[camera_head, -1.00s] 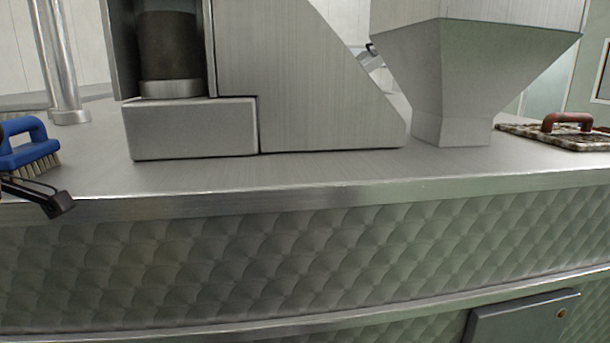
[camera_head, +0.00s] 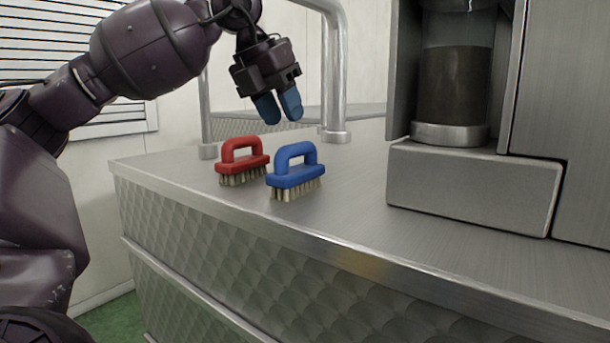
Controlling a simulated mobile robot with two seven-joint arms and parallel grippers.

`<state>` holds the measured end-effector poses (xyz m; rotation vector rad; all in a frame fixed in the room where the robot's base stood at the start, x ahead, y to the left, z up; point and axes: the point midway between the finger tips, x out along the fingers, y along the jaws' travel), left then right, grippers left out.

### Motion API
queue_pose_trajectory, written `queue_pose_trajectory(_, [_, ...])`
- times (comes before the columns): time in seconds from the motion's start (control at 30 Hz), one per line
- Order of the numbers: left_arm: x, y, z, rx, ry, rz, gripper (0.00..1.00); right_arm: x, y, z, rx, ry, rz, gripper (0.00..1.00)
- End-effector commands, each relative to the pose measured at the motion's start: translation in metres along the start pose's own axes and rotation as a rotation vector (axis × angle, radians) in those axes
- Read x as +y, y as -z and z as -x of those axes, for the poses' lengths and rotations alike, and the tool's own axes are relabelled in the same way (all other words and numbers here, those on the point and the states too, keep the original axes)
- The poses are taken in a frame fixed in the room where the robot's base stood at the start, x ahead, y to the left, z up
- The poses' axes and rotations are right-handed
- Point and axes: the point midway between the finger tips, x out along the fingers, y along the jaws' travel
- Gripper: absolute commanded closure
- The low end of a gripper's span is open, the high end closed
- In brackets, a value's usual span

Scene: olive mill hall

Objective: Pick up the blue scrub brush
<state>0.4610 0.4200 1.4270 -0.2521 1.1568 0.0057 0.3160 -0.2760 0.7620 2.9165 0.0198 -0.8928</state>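The blue scrub brush (camera_head: 297,180) stands upright on the steel counter, bristles down and loop handle up, near the counter's front edge. My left gripper (camera_head: 279,107) hangs above and slightly behind it, with its blue-tipped fingers pointing down. A small gap shows between the two fingertips, and nothing is held between them. The fingers are apart from the brush handle. My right gripper is not in view.
A red scrub brush (camera_head: 243,162) stands just left of the blue one. The steel counter (camera_head: 350,215) has free room right of the brushes, up to a steel machine base (camera_head: 470,188). A steel pipe (camera_head: 334,80) rises behind.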

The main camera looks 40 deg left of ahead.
Motion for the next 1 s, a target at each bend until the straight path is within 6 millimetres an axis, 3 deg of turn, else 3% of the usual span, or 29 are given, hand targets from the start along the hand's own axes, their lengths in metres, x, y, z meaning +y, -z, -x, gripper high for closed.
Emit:
queue_pose_trajectory(0.1, [0.0, 0.0, -0.015, 0.002, -0.001, 0.0, 0.61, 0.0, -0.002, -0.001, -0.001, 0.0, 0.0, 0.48])
queue_pose_trajectory(0.37, [0.001, 0.001, -0.031, 0.003, 0.0, -0.001, 0.61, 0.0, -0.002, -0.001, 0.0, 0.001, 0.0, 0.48])
queue_pose_trajectory(0.63, [0.003, 0.002, -0.067, 0.003, 0.001, -0.002, 0.61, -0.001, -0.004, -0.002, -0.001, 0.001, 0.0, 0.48])
queue_pose_trajectory(1.0, [0.003, 0.001, -0.074, 0.002, 0.001, -0.001, 0.63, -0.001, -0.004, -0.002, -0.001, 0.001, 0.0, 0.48])
